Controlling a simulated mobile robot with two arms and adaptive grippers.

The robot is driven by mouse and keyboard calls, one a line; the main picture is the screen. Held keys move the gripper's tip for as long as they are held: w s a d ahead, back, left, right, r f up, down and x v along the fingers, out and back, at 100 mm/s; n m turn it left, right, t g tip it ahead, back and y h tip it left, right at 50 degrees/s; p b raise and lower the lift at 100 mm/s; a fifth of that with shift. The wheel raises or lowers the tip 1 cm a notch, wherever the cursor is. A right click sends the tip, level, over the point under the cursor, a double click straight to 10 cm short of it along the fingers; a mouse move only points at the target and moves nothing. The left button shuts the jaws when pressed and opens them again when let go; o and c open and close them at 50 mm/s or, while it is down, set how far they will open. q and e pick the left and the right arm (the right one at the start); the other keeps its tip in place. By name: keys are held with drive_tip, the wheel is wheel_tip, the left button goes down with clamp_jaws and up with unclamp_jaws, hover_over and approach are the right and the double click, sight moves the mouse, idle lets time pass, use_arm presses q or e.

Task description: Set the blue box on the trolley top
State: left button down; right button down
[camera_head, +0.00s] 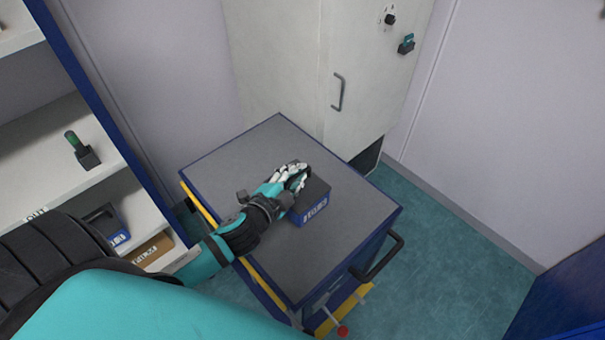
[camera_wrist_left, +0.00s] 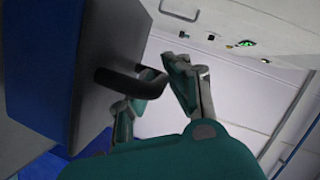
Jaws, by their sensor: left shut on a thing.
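The blue box (camera_head: 316,208), with a dark top and a white label on its side, is over the grey trolley top (camera_head: 250,158), right of its middle. I cannot tell whether its base touches the surface. My left gripper (camera_head: 297,178) reaches in from the left and is shut on the box at its top. In the left wrist view, its fingers (camera_wrist_left: 158,92) close around a dark handle on the box's grey face (camera_wrist_left: 105,50). The gripper hides part of the box. My right gripper is not in view.
The trolley has a black push handle (camera_head: 383,260) at its right and yellow edging. A pale cabinet (camera_head: 330,60) stands behind. The trolley top around the box is clear.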

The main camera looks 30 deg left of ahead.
use_arm(q)
drive_tip(key=shift+w+d, duration=0.2)
drive_tip(key=shift+w, duration=0.35)
drive_tip(key=shift+w+d, duration=0.15)
drive_tip(key=shift+w, duration=0.4)
drive_tip(key=shift+w+f, duration=0.1)
drive_tip(key=shift+f, duration=1.7)
drive_tip(key=c, duration=1.3)
unclamp_jaws()
drive_tip(key=shift+f, duration=0.1)
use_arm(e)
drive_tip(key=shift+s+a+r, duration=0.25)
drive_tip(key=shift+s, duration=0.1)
use_arm(q)
drive_tip(key=shift+s, duration=0.25)
